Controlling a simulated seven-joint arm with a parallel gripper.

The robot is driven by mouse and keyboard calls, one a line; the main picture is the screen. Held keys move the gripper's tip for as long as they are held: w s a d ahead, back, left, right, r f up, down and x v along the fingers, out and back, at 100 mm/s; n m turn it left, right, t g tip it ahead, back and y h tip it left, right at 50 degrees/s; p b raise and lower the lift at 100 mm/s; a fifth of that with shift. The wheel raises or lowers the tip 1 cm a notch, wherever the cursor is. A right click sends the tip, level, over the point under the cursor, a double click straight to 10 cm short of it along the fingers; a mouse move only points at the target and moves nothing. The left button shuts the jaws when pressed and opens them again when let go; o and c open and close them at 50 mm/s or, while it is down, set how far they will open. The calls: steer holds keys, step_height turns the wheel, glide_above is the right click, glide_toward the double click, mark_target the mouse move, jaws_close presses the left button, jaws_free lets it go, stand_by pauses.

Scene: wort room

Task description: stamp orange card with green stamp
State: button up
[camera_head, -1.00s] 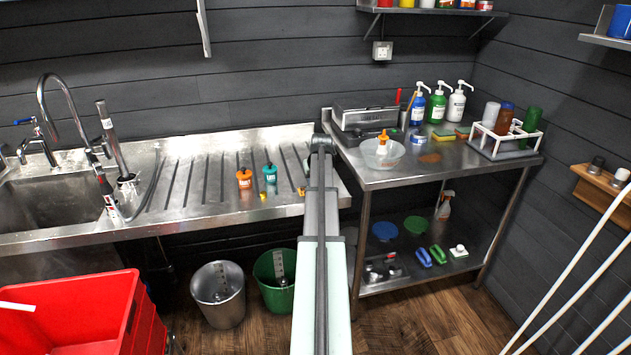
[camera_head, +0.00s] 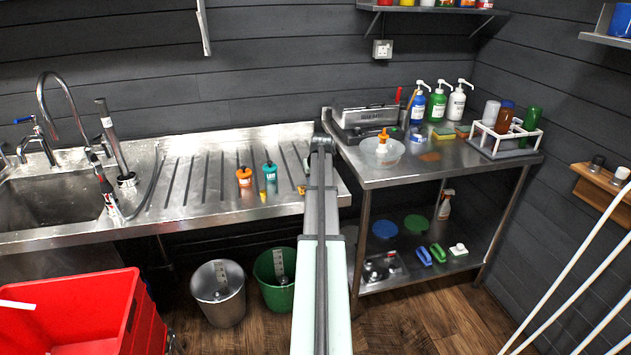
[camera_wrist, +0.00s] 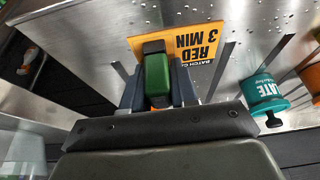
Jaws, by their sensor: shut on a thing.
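The green stamp (camera_wrist: 157,76) is between the fingers of my gripper (camera_wrist: 157,92) in the wrist view, and the gripper is shut on it. The orange card (camera_wrist: 197,46), with dark printing that reads "RED 3 MIN", lies on the steel drainer just beyond the stamp. The stamp overlaps the card's near edge in this view; I cannot tell whether it touches the card. In the head view my arm hides the gripper and most of the space around it.
The sink (camera_head: 50,200) is at left. A steel table (camera_head: 440,168) stands at right.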

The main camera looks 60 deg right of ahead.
steer(key=shift+r, duration=3.45)
